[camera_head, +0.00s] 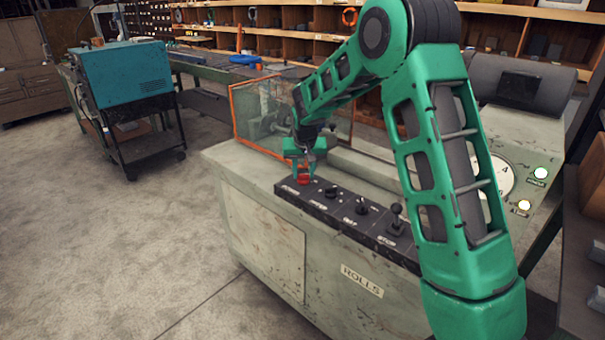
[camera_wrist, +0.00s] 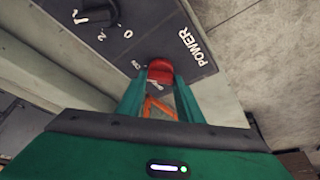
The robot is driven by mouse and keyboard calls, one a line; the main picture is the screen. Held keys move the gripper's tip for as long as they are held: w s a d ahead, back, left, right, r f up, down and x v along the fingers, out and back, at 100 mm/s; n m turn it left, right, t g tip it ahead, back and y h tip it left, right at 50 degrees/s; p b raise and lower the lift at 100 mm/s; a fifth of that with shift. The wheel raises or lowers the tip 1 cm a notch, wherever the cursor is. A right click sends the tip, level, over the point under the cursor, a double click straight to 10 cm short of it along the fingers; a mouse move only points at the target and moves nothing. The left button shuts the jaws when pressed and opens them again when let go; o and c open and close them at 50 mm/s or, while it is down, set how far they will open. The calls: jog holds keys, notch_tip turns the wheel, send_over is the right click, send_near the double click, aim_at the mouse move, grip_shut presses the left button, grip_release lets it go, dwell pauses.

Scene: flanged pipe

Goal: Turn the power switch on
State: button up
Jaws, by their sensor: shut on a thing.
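The red power switch (camera_head: 304,177) sits at the left end of the black control panel on the machine's edge. In the wrist view the red switch (camera_wrist: 160,72) shows beside the white POWER lettering, with small ON/OFF-type marks near it that are hard to read. My green gripper (camera_head: 304,165) is over the switch, pointing down. In the wrist view its two green fingers (camera_wrist: 160,100) are on either side of the red switch and closed on it. Part of the switch is hidden between the fingers.
The black panel (camera_head: 347,216) also carries a black knob (camera_wrist: 97,14), other small controls and a lever (camera_head: 396,213). An orange-framed clear guard (camera_head: 240,118) stands behind the panel. A round gauge (camera_head: 497,177) and two lit lamps are at the right.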

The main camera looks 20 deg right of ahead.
jog(key=o, duration=1.1)
jog(key=shift+w, duration=0.1)
jog(key=v, duration=1)
jog(key=shift+r, duration=0.35)
